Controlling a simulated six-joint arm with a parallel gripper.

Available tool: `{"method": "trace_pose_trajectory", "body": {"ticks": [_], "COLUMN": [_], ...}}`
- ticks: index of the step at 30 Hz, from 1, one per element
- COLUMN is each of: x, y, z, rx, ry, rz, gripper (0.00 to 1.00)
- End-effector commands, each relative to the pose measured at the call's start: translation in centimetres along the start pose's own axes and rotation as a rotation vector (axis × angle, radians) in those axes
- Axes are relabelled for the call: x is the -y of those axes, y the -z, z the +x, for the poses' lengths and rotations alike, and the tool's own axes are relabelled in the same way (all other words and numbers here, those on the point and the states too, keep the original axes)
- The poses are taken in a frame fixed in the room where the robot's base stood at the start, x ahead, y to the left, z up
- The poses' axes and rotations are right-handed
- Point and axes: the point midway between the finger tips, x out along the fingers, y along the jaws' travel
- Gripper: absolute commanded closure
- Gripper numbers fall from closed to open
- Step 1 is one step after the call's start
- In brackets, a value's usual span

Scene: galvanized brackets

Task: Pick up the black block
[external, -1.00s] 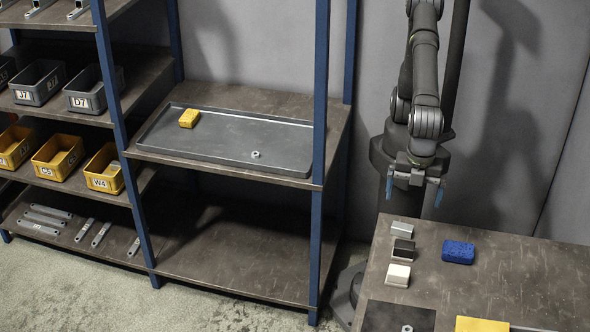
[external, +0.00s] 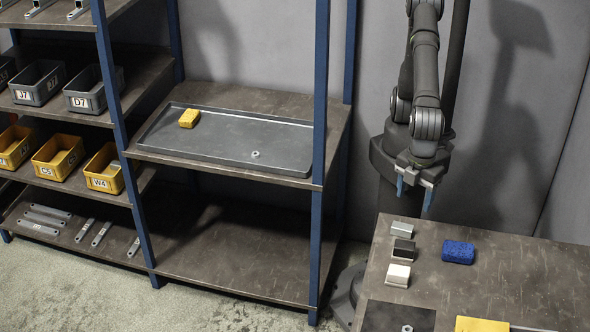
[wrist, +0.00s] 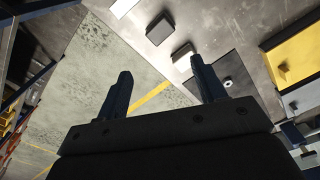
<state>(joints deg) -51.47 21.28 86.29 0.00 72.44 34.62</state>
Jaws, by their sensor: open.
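The black block (external: 403,250) lies on the near table at right, between a grey block (external: 401,229) and a white block (external: 398,275). In the wrist view the black block (wrist: 159,29) is near the top, beyond my fingers and not between them. My gripper (external: 415,195) is open and empty, its blue fingers pointing down. It hangs above and behind the table's back-left corner, apart from the black block.
A blue sponge-like block (external: 458,252) lies right of the black block. A dark mat (external: 378,317) with a nut (external: 407,328) and a yellow item (external: 481,325) are nearer the front. A shelf post (external: 320,120) and grey tray (external: 225,141) stand left.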

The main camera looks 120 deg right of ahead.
Motion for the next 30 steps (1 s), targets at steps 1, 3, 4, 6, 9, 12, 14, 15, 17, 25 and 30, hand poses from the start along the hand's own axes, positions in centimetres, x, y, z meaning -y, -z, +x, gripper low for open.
{"method": "trace_pose_trajectory", "body": {"ticks": [1, 3, 4, 6, 9, 12, 14, 15, 17, 25, 30], "x": [0.0, 0.1, 0.1, 0.1, 0.1, 0.2, 0.2, 0.2, 0.2, 0.2, 0.2], "y": [-0.1, -0.2, -0.2, -0.3, -0.5, -0.7, -0.7, -0.8, -0.8, -0.9, -0.8], "z": [0.1, 0.2, 0.3, 0.4, 0.6, 0.8, 0.9, 0.9, 1.0, 3.0, 6.8], "rx": [0.0, 0.0, 0.0, 0.0, 0.0, 0.0, 0.0, 0.0, 0.0, 0.002, 0.002], "ry": [0.0, 0.0, 0.001, 0.0, 0.0, 0.0, 0.0, 0.0, 0.0, -0.004, -0.005], "rz": [0.096, 0.242, 0.304, 0.449, 0.652, 0.826, 0.91, 0.957, 1.012, 1.083, 1.081], "gripper": [0.36, 0.36, 0.36, 0.36, 0.36, 0.36, 0.36, 0.36, 0.36, 0.36, 0.36]}}
